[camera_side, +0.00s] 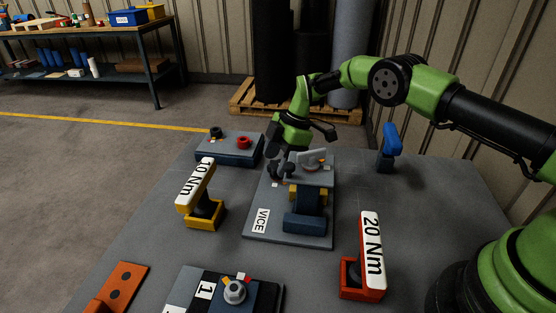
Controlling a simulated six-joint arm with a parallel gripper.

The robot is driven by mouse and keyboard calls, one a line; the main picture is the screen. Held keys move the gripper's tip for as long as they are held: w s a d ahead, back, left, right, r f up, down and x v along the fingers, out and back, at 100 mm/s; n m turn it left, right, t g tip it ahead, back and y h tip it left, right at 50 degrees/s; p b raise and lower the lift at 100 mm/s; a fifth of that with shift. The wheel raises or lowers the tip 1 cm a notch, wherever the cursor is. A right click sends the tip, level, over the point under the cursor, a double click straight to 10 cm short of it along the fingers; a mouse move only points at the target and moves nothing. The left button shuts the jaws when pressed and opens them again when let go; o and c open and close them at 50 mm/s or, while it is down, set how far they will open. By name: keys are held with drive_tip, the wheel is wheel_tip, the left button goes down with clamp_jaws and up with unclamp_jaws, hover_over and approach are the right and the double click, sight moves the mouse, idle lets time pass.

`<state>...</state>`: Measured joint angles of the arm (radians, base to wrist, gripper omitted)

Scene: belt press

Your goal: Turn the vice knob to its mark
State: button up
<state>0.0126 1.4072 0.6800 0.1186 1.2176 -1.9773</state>
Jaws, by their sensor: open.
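The vice (308,205) stands on a grey plate with a "VICE" label near the middle of the table. It has a dark blue body, yellow parts and a grey top. My gripper (279,162) is at the far left side of the vice, pointing down, with its jaws open. A dark lobed shape (284,172) sits right by the fingertips and looks like the vice knob. The gripper partly hides it, and I cannot tell whether they touch. A small pale patch (275,185) beside it may be the mark; the knob's pointing direction is too small to read.
A yellow "10 Nm" tool (197,190) stands left of the vice, a red "20 Nm" tool (371,250) at front right. A blue-handled tool (389,148) is behind right, a knob box (230,148) behind left. A dial panel (235,290) lies in front.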

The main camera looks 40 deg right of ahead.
drive_tip(key=shift+a+f, duration=0.15)
drive_tip(key=shift+f, duration=0.15)
drive_tip(key=c, duration=0.9)
drive_tip(key=shift+m, duration=0.3)
drive_tip(key=m+t, duration=0.1)
drive_tip(key=m, duration=0.2)
drive_tip(key=shift+h, duration=0.3)
drive_tip(key=shift+m+t+h, duration=0.4)
drive_tip(key=shift+m+t, duration=0.3)
drive_tip(key=shift+m, duration=1.3)
